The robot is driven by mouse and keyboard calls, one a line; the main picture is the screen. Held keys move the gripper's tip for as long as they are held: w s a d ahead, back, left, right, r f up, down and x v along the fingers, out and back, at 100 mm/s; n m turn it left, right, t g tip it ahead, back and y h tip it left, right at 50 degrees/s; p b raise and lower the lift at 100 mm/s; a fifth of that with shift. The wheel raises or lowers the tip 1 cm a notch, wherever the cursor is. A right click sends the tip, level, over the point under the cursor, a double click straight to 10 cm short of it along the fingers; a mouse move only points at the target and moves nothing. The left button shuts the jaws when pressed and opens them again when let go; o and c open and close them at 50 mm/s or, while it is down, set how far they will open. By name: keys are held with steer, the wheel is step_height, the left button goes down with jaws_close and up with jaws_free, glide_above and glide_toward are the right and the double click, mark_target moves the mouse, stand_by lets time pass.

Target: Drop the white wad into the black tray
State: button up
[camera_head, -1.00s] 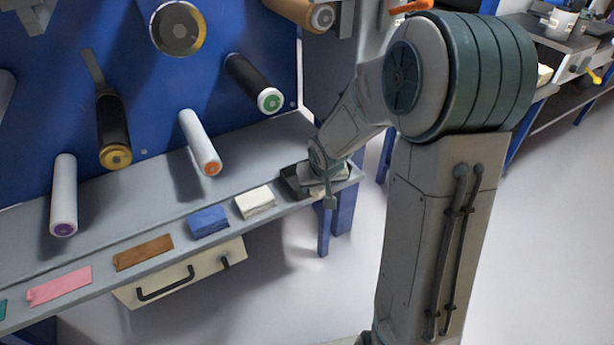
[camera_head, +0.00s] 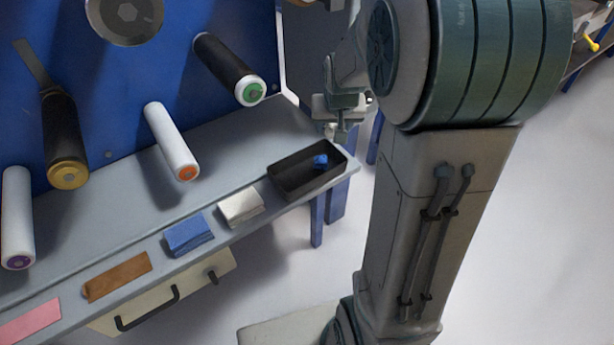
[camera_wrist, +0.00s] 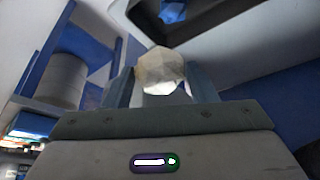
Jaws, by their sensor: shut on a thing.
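The black tray (camera_head: 290,178) sits at the right end of the grey shelf. A small blue wad (camera_head: 320,161) lies inside it towards its right side. My gripper (camera_head: 338,134) hangs above the tray's far right corner in the head view. In the wrist view my gripper (camera_wrist: 158,88) is shut on a faceted white wad (camera_wrist: 160,68) between its two fingers. The black tray's wall (camera_wrist: 225,42) shows beyond the wad, with the blue wad (camera_wrist: 172,11) in it. The white wad cannot be made out in the head view.
A white cloth stack (camera_head: 241,207), a blue stack (camera_head: 188,235), a brown sheet (camera_head: 117,276) and a pink sheet (camera_head: 30,320) lie along the shelf, left of the tray. Rollers, including a black one with a green end (camera_head: 226,67), stick out from the blue panel (camera_head: 180,75).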

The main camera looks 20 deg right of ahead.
steer(key=shift+s+d+r, duration=0.2)
steer(key=shift+d+r, duration=0.15)
steer(key=shift+r, duration=0.05)
steer(key=shift+s+a+f+b, duration=0.1)
steer(key=shift+a+f+b, duration=1.15)
steer(key=shift+a+f, duration=1.55)
steer(key=shift+s+a+f+b, duration=0.1)
steer(key=shift+a+f+b, duration=1.1)
steer(key=shift+a+f, duration=1.55)
steer(key=shift+a+r, duration=0.1)
steer(key=shift+r, duration=0.1)
steer(key=shift+f+b, duration=0.45)
steer(key=shift+b, duration=0.05)
steer(key=shift+f, duration=0.2)
steer(key=o, duration=0.9)
